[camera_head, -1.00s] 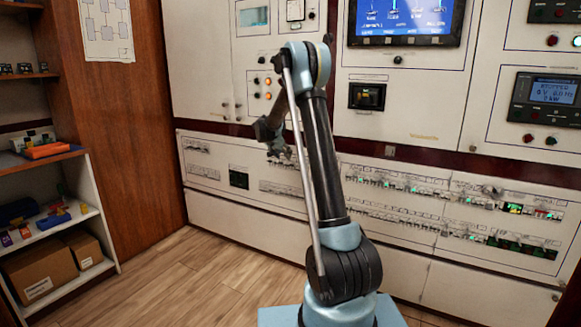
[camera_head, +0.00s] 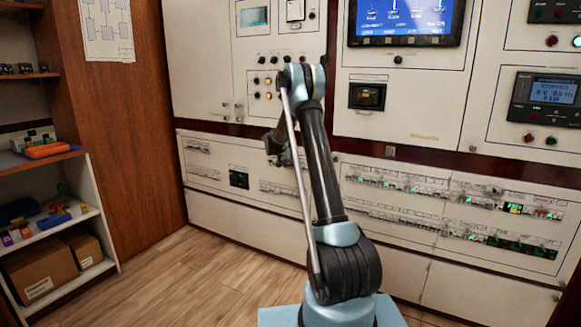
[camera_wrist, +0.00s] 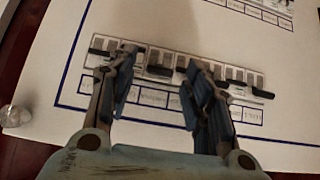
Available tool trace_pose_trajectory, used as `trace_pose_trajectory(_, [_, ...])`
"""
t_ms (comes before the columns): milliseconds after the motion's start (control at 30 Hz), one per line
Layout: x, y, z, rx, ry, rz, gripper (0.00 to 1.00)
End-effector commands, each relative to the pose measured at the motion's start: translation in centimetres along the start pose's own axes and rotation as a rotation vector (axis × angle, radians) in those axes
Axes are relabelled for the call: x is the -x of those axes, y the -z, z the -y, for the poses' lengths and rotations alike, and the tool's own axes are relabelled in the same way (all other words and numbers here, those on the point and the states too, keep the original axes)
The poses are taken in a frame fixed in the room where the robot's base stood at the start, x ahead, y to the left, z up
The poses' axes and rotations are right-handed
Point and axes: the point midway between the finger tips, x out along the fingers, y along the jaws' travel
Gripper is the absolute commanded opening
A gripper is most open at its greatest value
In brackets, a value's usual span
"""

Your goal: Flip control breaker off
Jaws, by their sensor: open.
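In the wrist view my gripper (camera_wrist: 160,75) is open, with its two fingers apart in front of a row of breakers (camera_wrist: 240,76) on a white panel. Between the fingertips a dark breaker lever (camera_wrist: 159,71) shows. The fingertips cover parts of the row, and I cannot tell whether they touch it. Labels (camera_wrist: 153,97) in a blue frame run along the row but are too blurred to read, so I cannot tell which breaker is the control one. In the head view my gripper (camera_head: 281,150) is partly hidden by my arm, close to the cabinet front.
A second labelled row (camera_wrist: 262,12) shows at the top of the wrist view, and a clear round knob (camera_wrist: 14,116) at the left. In the head view more breaker rows (camera_head: 450,195) lie at the right. A shelf (camera_head: 50,220) stands at the left; the wooden floor (camera_head: 190,275) is clear.

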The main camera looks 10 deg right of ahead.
Motion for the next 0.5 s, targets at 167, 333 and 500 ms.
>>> trace_pose_trajectory(167, [0.01,0.02,-0.03,0.000,0.000,0.000,0.31])
trace_pose_trajectory(333, [0.01,0.04,-0.05,0.000,-0.001,0.000,0.03])
trace_pose_trajectory(500, [-0.10,0.11,-0.27,-0.001,-0.002,-0.003,0.03])
